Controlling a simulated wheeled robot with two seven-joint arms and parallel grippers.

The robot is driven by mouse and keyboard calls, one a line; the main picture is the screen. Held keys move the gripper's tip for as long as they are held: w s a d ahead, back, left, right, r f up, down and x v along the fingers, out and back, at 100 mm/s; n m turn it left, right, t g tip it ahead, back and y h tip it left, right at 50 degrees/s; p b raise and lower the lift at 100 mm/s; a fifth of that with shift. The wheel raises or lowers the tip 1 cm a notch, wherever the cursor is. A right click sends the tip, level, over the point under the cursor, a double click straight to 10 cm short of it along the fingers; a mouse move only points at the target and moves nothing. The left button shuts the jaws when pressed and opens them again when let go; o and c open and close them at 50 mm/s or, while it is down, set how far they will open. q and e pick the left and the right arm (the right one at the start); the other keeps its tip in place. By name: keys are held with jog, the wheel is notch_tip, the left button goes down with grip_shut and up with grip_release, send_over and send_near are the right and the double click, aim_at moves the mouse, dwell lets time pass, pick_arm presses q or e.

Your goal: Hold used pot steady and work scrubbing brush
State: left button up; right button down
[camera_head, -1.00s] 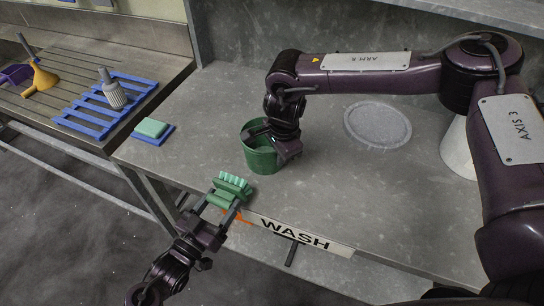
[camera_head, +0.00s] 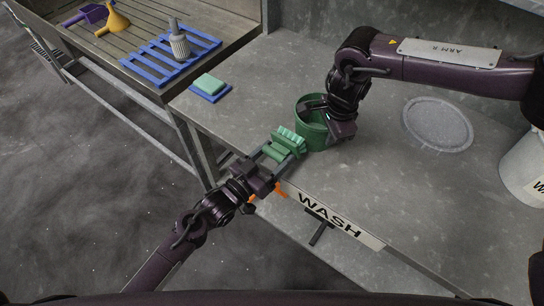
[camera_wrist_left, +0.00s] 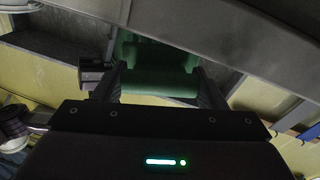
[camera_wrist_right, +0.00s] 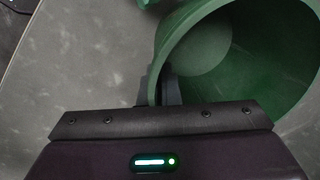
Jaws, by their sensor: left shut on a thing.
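The green pot (camera_head: 314,143) stands upright on the grey bench, open at the top. My right gripper (camera_wrist_right: 160,88) is at its rim, with the pot wall between its close-set fingers; the green pot (camera_wrist_right: 270,45) looks empty in the visible part. My left gripper (camera_head: 276,155) is shut on the green scrubbing brush (camera_head: 290,139) by its handle, holding it near the bench's front edge, just left of the pot. The light bristles face up toward the pot. In the left wrist view the brush (camera_wrist_left: 160,82) lies dark between the fingers.
A green sponge (camera_head: 209,83) lies on a blue pad at the left. A round grey disc (camera_head: 438,125) and a white bucket (camera_head: 522,165) are right. A WASH sign (camera_head: 330,213) marks the front edge.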

pick_arm(q)
jog(key=shift+x, duration=1.1)
dwell(0.4)
jog(key=shift+s, duration=0.1)
jog(key=shift+s+d, duration=1.2)
jog(key=shift+d, duration=0.1)
jog(key=shift+w+a, duration=1.25)
jog(key=shift+a, duration=0.2)
jog(key=shift+s, duration=0.1)
jog(key=shift+v, duration=1.45)
jog(key=shift+d+r, duration=0.1)
